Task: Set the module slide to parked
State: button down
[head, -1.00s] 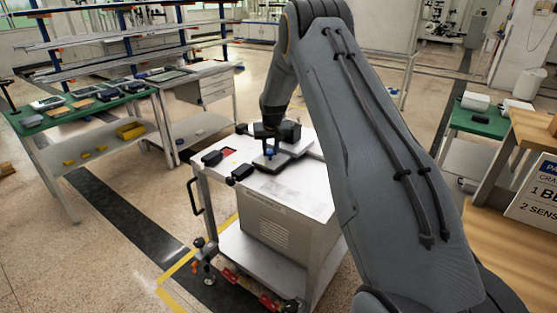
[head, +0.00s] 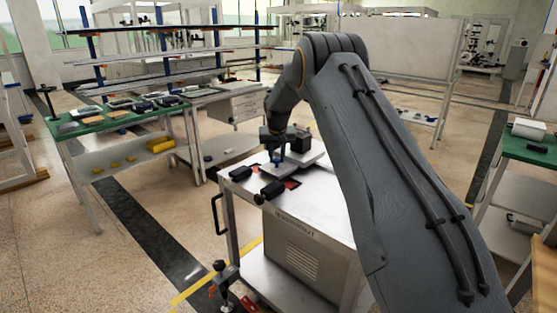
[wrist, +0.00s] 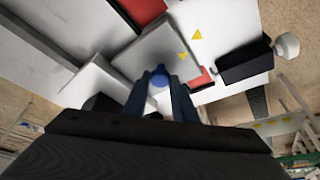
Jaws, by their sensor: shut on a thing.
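The module slide is a light grey plate (head: 309,156) on top of the white cart (head: 330,200); it also shows in the wrist view (wrist: 150,48). A blue knob (wrist: 158,76) stands up from the plate. My gripper (head: 278,160) is shut on this knob, with its two fingers on either side of it in the wrist view (wrist: 160,90). A red patch (head: 292,184) shows on the cart top at the plate's near side. In the wrist view red shows on two sides of the plate. The gripper body hides part of the cart top.
Two black blocks (head: 272,190) sit at the cart's left edge, close to the plate; one shows in the wrist view (wrist: 245,60) beside a white round knob (wrist: 286,45). A green-topped bench (head: 100,122) stands at the left. Floor is open left of the cart.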

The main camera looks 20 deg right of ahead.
jog(key=shift+a, duration=0.1)
jog(key=c, duration=1.5)
grip_release()
jog(key=shift+r, duration=0.1)
jog(key=shift+b+v, duration=0.7)
jog(key=shift+v, duration=3.1)
jog(key=shift+s, duration=0.1)
